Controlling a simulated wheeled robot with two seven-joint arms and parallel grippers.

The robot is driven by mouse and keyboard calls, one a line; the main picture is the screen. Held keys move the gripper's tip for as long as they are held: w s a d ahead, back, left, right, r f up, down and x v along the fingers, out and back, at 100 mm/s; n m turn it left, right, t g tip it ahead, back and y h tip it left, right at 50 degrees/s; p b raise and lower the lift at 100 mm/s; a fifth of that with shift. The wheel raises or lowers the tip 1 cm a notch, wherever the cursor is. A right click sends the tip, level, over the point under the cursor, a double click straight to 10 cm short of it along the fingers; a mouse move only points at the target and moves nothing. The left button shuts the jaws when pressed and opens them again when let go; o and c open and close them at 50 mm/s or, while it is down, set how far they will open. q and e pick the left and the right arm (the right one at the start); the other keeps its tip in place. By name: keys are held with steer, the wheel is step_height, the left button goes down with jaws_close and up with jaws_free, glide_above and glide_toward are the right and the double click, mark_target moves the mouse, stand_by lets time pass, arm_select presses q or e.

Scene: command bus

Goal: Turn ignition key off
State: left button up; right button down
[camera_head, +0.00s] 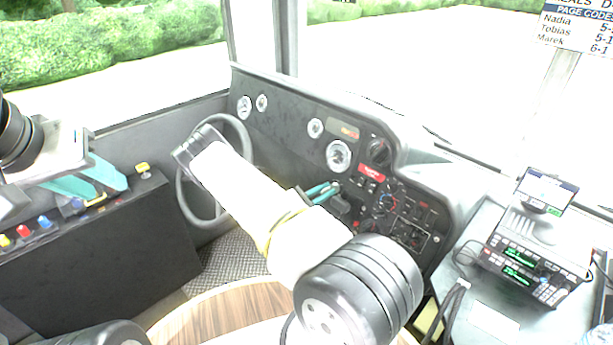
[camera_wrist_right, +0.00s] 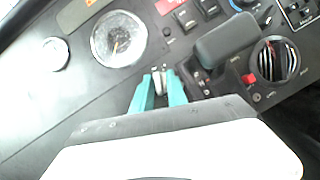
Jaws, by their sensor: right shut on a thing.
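My right gripper (camera_head: 331,187) reaches to the dashboard, its teal fingertips beside a dark lever. In the right wrist view the two teal fingers of my right gripper (camera_wrist_right: 159,84) are close together, shut on a small grey key (camera_wrist_right: 158,82) at the dashboard panel. The key's exact angle is hard to tell, and in the head view it is hidden by the gripper and arm. My left gripper (camera_head: 98,182) is at the left, over the side console, with its two teal fingers apart and nothing seen between them.
The steering wheel (camera_head: 186,205) stands left of my right arm. The side console (camera_head: 100,235) carries coloured buttons. A dark lever (camera_wrist_right: 228,42) sits just right of the key, near a round dial (camera_wrist_right: 277,60).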

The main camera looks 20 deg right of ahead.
steer(key=n+t, duration=0.1)
steer(key=n, duration=0.2)
steer(key=n+t+y, duration=0.1)
steer(key=n+t, duration=0.1)
steer(key=n, duration=0.2)
steer(key=shift+s+n, duration=0.1)
steer(key=shift+n, duration=0.2)
steer(key=n+t+y, duration=0.1)
steer(key=n, duration=0.2)
steer(key=n+t+y, duration=0.1)
steer(key=n, duration=0.2)
steer(key=shift+s+t, duration=0.1)
steer(key=shift+t, duration=0.2)
steer(key=shift+n, duration=0.5)
steer(key=c, duration=1.6)
jaws_free()
steer(key=shift+o, duration=0.2)
steer(key=v, duration=0.7)
steer(key=shift+s+a, duration=0.2)
steer(key=shift+s, duration=0.1)
steer(key=shift+r, duration=0.1)
